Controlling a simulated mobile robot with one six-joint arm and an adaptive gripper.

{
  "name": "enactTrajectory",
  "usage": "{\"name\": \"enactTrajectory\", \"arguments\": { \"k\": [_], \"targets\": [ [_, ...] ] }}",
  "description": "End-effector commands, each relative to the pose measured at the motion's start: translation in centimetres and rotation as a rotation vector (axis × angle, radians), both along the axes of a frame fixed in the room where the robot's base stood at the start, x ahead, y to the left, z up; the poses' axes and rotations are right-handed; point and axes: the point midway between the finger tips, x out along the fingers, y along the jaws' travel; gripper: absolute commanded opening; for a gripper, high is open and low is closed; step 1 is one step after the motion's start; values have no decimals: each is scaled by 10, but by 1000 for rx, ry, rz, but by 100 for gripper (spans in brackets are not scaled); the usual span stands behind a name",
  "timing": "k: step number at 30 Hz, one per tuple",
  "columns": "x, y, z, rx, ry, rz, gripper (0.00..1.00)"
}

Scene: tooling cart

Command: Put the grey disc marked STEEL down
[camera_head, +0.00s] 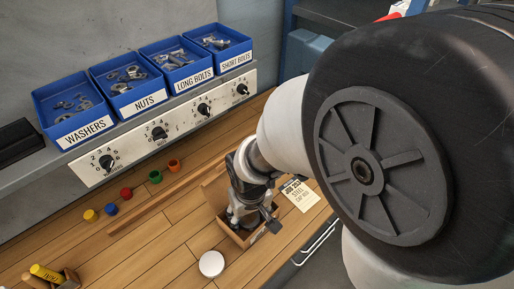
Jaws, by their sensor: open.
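My gripper (246,218) is open and points down over a small open wooden box (229,233) on the wooden bench. Its fingers reach down to or into the box and hide much of the inside. I cannot make out the grey disc marked STEEL; it may be hidden by the gripper. A pale round disc (211,264) lies on the bench in front of the box, apart from the gripper, with no lettering I can read. A paper card (300,194) right of the box carries printed words, one of which looks like STEEL.
Blue bins labelled WASHERS (72,112), NUTS (126,84), LONG BOLTS (178,60) and SHORT BOLTS (216,43) stand above a white knob panel (160,125). Several coloured pieces, including a red one (126,193), lie behind a wooden strip (150,211). A yellow cylinder (46,274) is front left.

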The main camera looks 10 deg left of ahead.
Motion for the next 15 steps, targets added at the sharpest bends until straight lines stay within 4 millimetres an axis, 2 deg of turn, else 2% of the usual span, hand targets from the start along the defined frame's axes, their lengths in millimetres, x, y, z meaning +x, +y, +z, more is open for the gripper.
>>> {"name": "enactTrajectory", "arguments": {
  "k": [5,8,15],
  "targets": [
    [0,0,8,0,-1,0,57],
    [-1,0,24,2,-4,0,57],
    [-6,-3,78,4,-5,0,57]
  ]
}}
